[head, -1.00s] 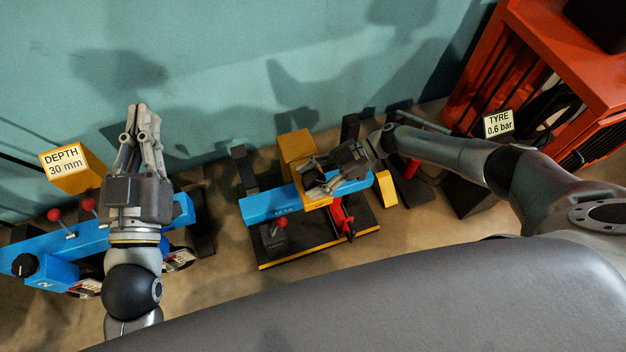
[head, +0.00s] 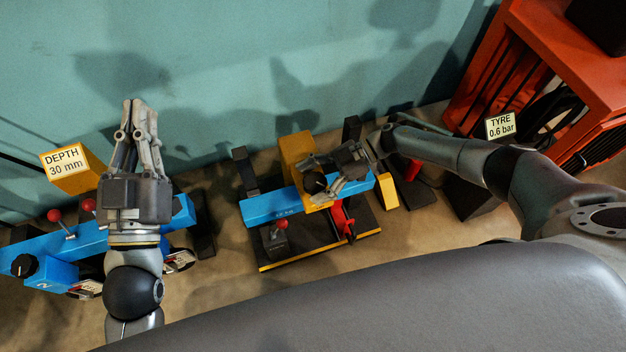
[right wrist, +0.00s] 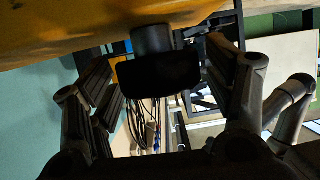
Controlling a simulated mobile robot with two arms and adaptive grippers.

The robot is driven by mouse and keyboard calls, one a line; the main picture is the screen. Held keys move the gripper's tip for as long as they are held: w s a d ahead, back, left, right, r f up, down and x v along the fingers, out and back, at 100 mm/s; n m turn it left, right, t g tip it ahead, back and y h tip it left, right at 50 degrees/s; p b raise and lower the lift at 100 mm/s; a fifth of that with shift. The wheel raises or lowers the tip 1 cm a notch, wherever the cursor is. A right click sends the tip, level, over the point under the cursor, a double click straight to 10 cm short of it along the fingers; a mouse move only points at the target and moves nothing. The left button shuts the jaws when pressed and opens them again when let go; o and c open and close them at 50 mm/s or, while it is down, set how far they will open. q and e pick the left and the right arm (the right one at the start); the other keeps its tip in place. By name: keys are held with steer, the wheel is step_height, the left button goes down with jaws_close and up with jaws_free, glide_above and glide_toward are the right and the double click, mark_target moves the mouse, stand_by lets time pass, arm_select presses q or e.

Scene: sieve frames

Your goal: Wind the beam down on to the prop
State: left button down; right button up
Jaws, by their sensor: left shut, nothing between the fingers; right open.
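The blue beam (head: 268,206) of the middle stand spans a black base (head: 290,250) with a yellow edge. A yellow housing (head: 296,150) sits over the beam. A black knob (head: 314,182) stands on the housing; in the right wrist view the knob (right wrist: 160,72) is on a short stem. My right gripper (head: 322,178) is open, its fingers either side of the knob; contact cannot be told. A red upright piece (head: 341,216), possibly the prop, stands under the beam's right part; any gap is hidden. My left gripper (head: 140,104) is shut and empty over the left stand.
The left blue stand (head: 90,240) has red-knobbed levers and a DEPTH 30 mm sign (head: 64,162). A red cabinet (head: 560,50) and a TYRE 0.6 bar sign (head: 500,125) are at right.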

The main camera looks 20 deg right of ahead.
steer(key=v, duration=1.2)
